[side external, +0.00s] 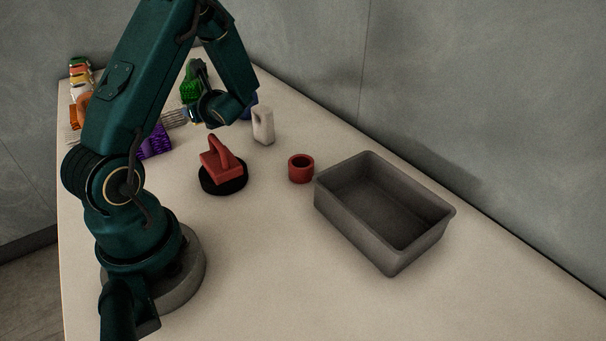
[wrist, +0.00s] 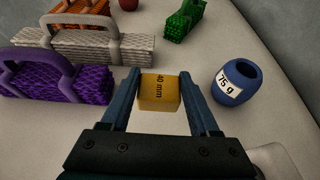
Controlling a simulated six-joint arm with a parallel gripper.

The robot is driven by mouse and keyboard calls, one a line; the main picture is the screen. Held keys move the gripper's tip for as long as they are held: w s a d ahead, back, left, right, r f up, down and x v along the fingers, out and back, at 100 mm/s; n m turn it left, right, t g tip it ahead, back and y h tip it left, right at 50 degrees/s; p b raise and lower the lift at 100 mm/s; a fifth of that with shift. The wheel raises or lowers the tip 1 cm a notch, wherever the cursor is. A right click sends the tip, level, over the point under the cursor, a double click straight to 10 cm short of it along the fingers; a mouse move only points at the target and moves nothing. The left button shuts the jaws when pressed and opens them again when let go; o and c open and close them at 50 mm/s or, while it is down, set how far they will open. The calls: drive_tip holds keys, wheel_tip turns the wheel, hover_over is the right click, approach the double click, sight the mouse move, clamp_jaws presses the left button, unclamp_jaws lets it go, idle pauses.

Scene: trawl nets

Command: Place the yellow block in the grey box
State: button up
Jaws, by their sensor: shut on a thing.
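The yellow block (wrist: 159,92), marked "40 mm", sits between the fingers of my gripper (wrist: 161,88) in the wrist view. My gripper is shut on it. In the side external view my gripper is mostly hidden behind my arm at the far part of the table, and I cannot make out the block there. The grey box (side external: 420,233) stands on the right of the table in the side external view. It is open at the top, and the floor that shows is empty. My gripper is well away from it.
A blue pot marked "75 g" (wrist: 237,82) stands right of my gripper. Purple (wrist: 60,84), white (wrist: 97,43) and green (wrist: 184,20) pieces lie beyond. A red ring-shaped cup (side external: 301,169), a red handled piece (side external: 222,163) on a black disc and a white piece (side external: 263,126) stand toward the box.

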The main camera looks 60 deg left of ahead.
drive_tip(key=w+f, duration=0.2)
drive_tip(key=w, duration=0.1)
drive_tip(key=shift+d, duration=0.15)
drive_tip(key=shift+f, duration=1.9)
drive_tip(key=shift+f, duration=0.1)
drive_tip(key=o, duration=1.4)
